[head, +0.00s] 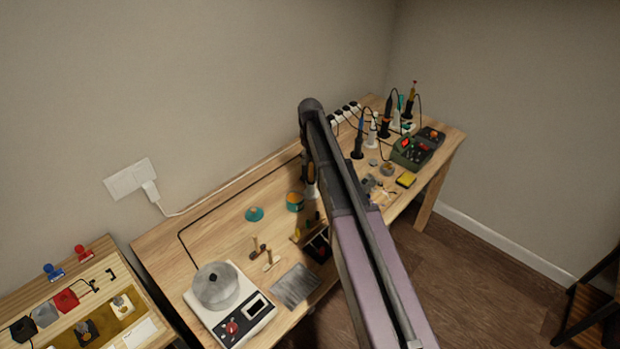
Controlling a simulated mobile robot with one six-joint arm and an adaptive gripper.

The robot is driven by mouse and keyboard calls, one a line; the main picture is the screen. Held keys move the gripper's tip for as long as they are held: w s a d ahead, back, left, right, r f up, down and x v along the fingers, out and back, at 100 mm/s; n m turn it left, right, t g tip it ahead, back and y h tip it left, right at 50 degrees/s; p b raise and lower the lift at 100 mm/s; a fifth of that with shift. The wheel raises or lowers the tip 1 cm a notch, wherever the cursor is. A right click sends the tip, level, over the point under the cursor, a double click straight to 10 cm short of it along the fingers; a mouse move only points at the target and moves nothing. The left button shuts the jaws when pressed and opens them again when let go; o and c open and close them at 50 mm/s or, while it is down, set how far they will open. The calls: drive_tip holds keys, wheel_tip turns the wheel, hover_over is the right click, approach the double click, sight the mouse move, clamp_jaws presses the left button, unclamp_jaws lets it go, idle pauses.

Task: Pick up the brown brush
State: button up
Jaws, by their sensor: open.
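Two small brown-handled tools lie on the wooden workbench (220,245), between the scale and the teal tin. One brown tool (258,249) is farther back and the other (271,261), with a paler handle, is just in front of it. They look like small brushes, but they are too small to tell which is the brown brush. My gripper (312,190) hangs down over the bench to the right of them, partly hidden behind my arm link. It is open, and I see nothing held in it.
A scale with a round metal pot (216,286) stands at the front left, with a grey plate (294,286) beside it. Soldering irons (384,118) and a green device (411,150) crowd the far right.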

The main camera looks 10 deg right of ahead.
sight(311, 163)
drive_tip(key=shift+f, duration=0.1)
drive_tip(key=f+b, duration=0.3)
drive_tip(key=shift+w+d+f, duration=0.15)
drive_tip(key=shift+w, duration=0.15)
drive_tip(key=shift+f+b, duration=0.85)
drive_tip(key=shift+b, duration=0.25)
drive_tip(key=shift+c, duration=0.2)
clamp_jaws()
